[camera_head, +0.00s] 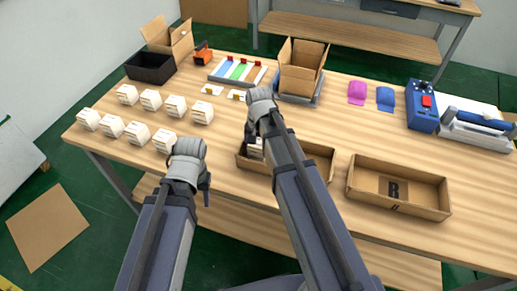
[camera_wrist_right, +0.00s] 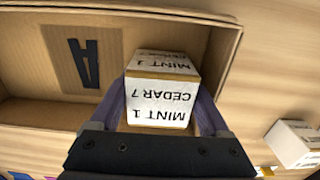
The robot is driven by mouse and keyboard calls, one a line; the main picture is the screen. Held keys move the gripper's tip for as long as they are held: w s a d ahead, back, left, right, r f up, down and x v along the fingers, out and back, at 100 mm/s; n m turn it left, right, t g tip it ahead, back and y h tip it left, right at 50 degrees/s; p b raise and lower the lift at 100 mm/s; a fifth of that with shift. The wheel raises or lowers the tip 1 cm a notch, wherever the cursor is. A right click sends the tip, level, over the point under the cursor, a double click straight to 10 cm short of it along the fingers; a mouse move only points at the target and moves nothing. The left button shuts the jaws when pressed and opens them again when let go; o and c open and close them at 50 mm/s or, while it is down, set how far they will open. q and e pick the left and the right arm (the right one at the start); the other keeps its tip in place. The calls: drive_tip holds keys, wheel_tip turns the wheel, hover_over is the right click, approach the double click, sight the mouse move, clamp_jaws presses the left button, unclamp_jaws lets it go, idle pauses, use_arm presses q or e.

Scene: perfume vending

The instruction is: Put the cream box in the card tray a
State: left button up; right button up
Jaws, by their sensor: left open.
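A cream box (camera_wrist_right: 158,103) with printed labels reading MINT 1 and CEDAR 7 sits between the fingers of my right gripper (camera_wrist_right: 158,112), which appear closed on its sides. In the head view the right gripper (camera_head: 256,138) is at the left end of a brown card tray (camera_head: 318,150), and part of the box shows below it. The tray (camera_wrist_right: 205,18) carries a dark letter A in the wrist view. I cannot tell whether the box touches the tray floor. My left gripper (camera_head: 192,178) is open at the table's front edge, its fingers partly hidden.
Several similar boxes (camera_head: 150,99) stand in two rows at the left. A second card tray (camera_head: 430,198) is at the right. An open carton (camera_head: 302,72), a black bin (camera_head: 150,68) and a blue device (camera_head: 422,108) stand farther back.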

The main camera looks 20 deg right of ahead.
sight(259, 142)
drive_tip(key=shift+o, duration=0.3)
drive_tip(key=shift+r, duration=0.2)
wheel_tip(259, 142, up, 12)
drive_tip(key=p, duration=1.2)
drive_tip(key=s+a+n+h, duration=0.1)
drive_tip(key=s+a+n, duration=0.9)
drive_tip(key=s, duration=0.4)
drive_tip(key=shift+s+a+n, duration=0.15)
drive_tip(key=shift+a+n, duration=0.1)
drive_tip(key=shift+n, duration=0.05)
